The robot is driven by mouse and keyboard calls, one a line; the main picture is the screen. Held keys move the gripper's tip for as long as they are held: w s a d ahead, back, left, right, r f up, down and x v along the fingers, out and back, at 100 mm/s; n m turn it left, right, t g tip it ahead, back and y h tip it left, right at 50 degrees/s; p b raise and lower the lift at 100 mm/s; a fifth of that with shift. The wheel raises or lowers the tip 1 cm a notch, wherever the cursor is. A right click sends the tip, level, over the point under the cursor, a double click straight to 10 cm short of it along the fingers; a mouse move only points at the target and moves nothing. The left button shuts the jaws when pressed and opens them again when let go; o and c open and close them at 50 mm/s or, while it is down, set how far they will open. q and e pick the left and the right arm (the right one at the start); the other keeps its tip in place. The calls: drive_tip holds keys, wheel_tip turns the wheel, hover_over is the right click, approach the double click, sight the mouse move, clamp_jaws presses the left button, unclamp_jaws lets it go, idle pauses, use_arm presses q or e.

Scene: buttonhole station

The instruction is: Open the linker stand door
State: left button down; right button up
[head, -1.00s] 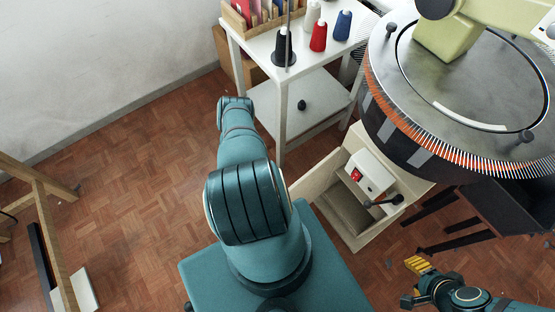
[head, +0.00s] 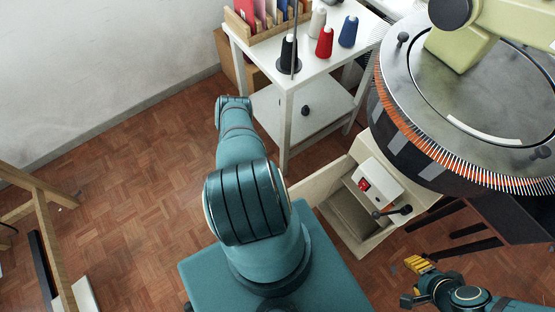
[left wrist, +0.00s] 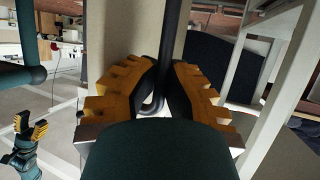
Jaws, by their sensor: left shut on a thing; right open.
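The linker stand (head: 405,205) is a cream cabinet under the big round dial, with a red switch on a white box. Its pale door (head: 322,183) stands swung out to the left, and the inside of the stand shows. In the left wrist view, my left gripper (left wrist: 165,75) has its yellow fingers shut around a dark, curved handle (left wrist: 153,103) in front of a beige panel (left wrist: 135,30). In the head view my own arm hides this gripper. My right gripper (head: 418,264) is open and empty at the lower right, away from the door.
A white table (head: 287,85) with thread cones stands behind the door. The round dial machine (head: 470,90) overhangs the stand at the right. A dark stool or table (head: 505,215) stands right of it. A wooden frame (head: 38,190) is at far left. Parquet floor between is clear.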

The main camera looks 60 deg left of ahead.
use_arm(q)
drive_tip(key=c, duration=1.3)
unclamp_jaws()
drive_tip(key=shift+s, duration=0.1)
drive_tip(key=v, duration=1.2)
drive_tip(key=shift+r, duration=0.1)
